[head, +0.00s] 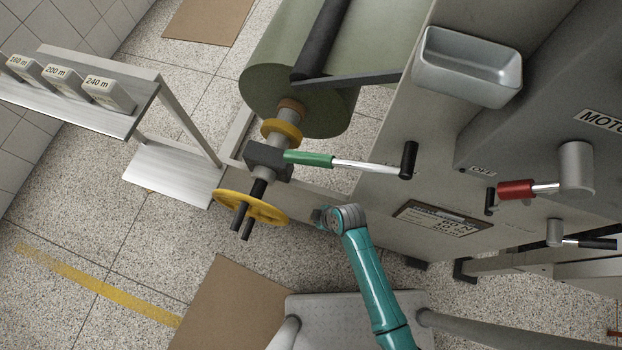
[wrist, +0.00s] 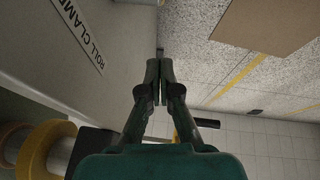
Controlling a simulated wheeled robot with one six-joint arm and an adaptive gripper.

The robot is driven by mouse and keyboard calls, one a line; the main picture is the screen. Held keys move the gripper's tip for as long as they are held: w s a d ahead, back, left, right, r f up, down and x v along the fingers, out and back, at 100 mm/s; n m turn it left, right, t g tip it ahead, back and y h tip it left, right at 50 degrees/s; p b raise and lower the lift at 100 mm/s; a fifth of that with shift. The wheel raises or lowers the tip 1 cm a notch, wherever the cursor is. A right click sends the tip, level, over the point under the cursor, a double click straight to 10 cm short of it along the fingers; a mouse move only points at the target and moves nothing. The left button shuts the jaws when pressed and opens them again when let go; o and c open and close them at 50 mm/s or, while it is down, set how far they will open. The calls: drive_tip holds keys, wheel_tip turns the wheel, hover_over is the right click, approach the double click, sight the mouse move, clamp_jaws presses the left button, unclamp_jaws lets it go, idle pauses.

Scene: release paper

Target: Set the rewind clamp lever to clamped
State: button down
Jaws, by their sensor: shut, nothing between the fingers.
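In the head view a lever with a green sleeve (head: 309,158), a bright metal rod and a black grip (head: 409,160) runs nearly level to the right from a dark clamp block (head: 265,158) on the roll shaft. I cannot tell which setting it is at. My gripper (head: 324,217) is below the lever and right of the yellow handwheel (head: 252,207), apart from the lever, and partly hidden by my wrist. In the wrist view its fingers (wrist: 160,72) are shut and empty. A "ROLL CLAMP" label (wrist: 78,34) shows on the panel at upper left.
A red-sleeved lever (head: 515,190) is at right near an "OFF" label. A metal tray (head: 467,66) is on the machine above. The green roll (head: 300,95) lies behind the clamp. A shelf (head: 95,117) with labelled blocks stands left. Open floor (head: 150,240) lies at lower left.

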drive_tip(key=shift+n+g, duration=0.4)
drive_tip(key=shift+w+d+f+x, duration=0.15)
drive_tip(key=shift+d+x, duration=0.25)
drive_tip(key=shift+x, duration=1.55)
drive_tip(key=shift+w+d+f+x, duration=0.15)
drive_tip(key=shift+d+x, duration=0.25)
drive_tip(key=shift+x, duration=1.55)
drive_tip(key=shift+d+f+x, duration=0.1)
drive_tip(key=shift+d+x, duration=0.35)
drive_tip(key=shift+x, duration=1.5)
